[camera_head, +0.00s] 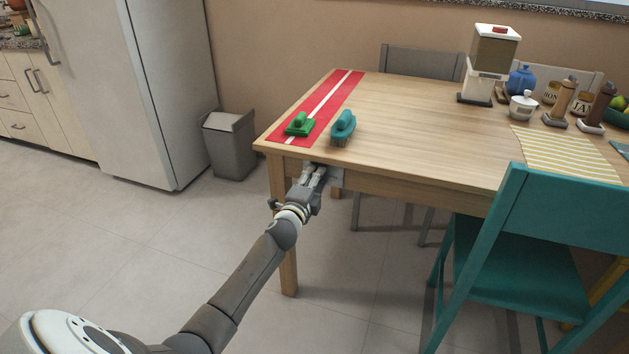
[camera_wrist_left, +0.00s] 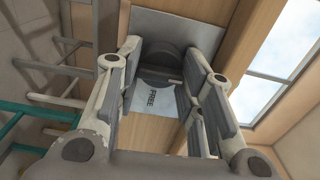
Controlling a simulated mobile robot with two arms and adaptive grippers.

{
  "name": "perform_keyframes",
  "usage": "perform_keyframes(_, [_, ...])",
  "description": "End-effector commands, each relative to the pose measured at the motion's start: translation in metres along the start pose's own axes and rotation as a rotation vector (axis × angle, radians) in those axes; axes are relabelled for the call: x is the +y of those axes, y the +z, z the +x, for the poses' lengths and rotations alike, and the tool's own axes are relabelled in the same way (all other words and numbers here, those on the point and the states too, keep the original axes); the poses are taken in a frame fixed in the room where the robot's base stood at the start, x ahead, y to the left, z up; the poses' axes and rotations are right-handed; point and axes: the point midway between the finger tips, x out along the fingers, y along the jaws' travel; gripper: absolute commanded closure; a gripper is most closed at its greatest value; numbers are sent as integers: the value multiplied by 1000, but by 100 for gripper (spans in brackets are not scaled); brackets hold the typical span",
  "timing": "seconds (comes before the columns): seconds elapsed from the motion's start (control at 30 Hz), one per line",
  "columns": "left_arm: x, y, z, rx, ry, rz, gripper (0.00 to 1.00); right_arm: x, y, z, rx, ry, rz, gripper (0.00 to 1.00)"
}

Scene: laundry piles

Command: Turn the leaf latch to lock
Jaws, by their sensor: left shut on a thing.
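The wooden table (camera_head: 420,130) has a grey metal plate (camera_head: 336,178) under its front edge near the left corner. My left gripper (camera_head: 316,174) reaches up to this plate from below. In the left wrist view the gripper (camera_wrist_left: 163,62) is shut on the leaf latch (camera_wrist_left: 160,62), a dark rounded knob between its two fingers. The knob sits against the grey plate (camera_wrist_left: 190,22). A pale label (camera_wrist_left: 155,98) reading "FREE" shows beside the knob. Part of the latch is hidden by the fingers. My right gripper is not in view.
A red runner with a white stripe (camera_head: 335,88) lies on the table's left end. A green brush (camera_head: 300,125) lies on it, and a teal brush (camera_head: 343,126) lies beside it. A teal chair (camera_head: 530,225) stands at the right front. The floor at left is clear.

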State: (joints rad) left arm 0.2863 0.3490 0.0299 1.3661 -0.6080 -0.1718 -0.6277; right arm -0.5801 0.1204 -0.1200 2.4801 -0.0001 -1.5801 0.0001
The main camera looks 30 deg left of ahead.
Motion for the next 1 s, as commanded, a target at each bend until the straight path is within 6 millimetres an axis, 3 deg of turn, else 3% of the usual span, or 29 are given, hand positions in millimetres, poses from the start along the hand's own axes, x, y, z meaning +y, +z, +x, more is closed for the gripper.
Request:
perform_keyframes(0.13, [0,0,0,-1,1,-3,88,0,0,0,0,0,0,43])
perform_keyframes(0.17, [0,0,0,-1,1,-3,63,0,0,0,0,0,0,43])
perform_keyframes(0.33, [0,0,0,-1,1,-2,43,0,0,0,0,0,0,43])
perform_keyframes(0.73, [1,0,-4,0,1,1,43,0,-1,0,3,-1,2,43])
perform_keyframes(1.0, [2,0,-38,1,3,1,43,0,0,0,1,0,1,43])
